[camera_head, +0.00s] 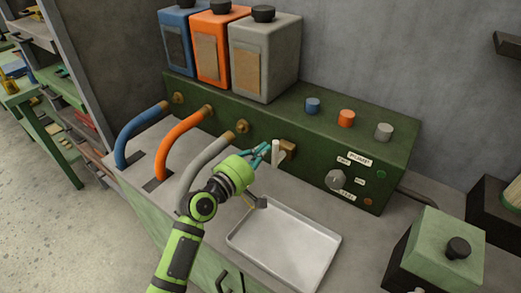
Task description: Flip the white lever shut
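The white lever (275,153) is a short upright bar on the front of the green machine (315,150), beside a brown block. My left gripper (266,151) comes in from below on its green arm, with its teal fingertips right at the left side of the lever. I cannot tell whether they touch it. The fingers lie close together at this small size, so their opening is unclear. The lever is not seen between them. My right gripper is out of view.
A metal tray (285,247) lies on the bench in front of the lever. Blue, orange and grey hoses (203,158) curve down at the left. Several coloured tanks (265,60) stand on top. A labelled pump knob (336,180) is right of the lever. A green box (440,250) stands at front right.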

